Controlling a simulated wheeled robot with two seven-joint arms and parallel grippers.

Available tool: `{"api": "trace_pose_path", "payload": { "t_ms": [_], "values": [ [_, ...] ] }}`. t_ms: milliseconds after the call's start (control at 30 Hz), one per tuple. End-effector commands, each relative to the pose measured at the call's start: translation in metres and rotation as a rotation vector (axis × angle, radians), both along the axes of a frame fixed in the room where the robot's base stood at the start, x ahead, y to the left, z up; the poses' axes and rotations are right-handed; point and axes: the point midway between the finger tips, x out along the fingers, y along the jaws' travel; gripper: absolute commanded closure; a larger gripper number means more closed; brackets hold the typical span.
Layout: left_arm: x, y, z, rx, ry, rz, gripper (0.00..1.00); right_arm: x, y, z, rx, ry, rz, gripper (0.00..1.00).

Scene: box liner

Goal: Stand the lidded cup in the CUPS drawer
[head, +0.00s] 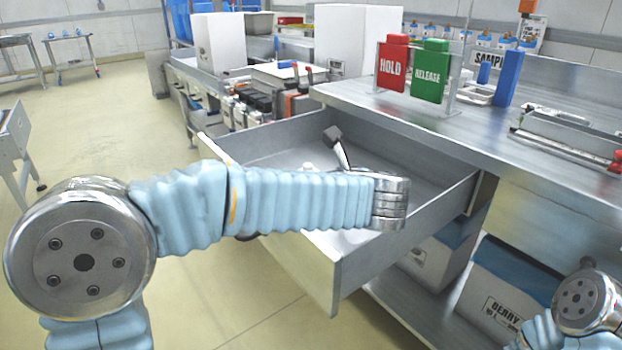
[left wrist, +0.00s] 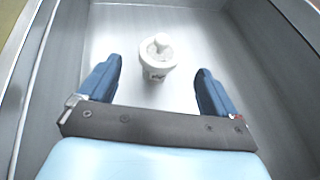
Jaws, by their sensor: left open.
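A white lidded cup (left wrist: 157,60) with a round knob on its lid and dark print on its side stands in the grey drawer (left wrist: 245,110), apparently upright on its floor. My left gripper (left wrist: 159,70) is open, with one blue finger on each side of the cup; I cannot tell whether either touches it. In the head view the drawer (head: 300,262) is pulled out from the bench, and my left arm crosses over it, hiding most of the cup and gripper. No CUPS label is visible on the drawer. My right gripper is out of view; only part of that arm shows at lower right.
The metal bench top (head: 420,117) holds a red HOLD sign (head: 391,65) and a green RELEASE sign (head: 430,72). Boxes (head: 510,290) with blue tops sit on the lower shelf. The drawer's walls surround the left gripper; its floor around the cup looks clear.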

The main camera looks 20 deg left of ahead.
Motion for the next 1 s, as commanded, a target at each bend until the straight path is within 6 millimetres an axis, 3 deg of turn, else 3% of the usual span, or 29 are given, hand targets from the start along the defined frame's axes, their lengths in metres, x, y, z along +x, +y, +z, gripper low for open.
{"api": "trace_pose_path", "payload": {
  "t_ms": [100,300,1000],
  "values": [
    [-0.014,-0.012,0.007,-0.001,-0.002,-0.002,0.08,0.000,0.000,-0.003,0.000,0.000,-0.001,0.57],
    [-0.024,-0.018,0.013,-0.001,-0.001,0.000,0.08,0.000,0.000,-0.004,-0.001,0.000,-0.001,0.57],
    [-0.024,-0.018,0.013,-0.001,-0.001,0.000,0.08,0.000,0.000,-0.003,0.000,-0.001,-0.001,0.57]
  ]
}}
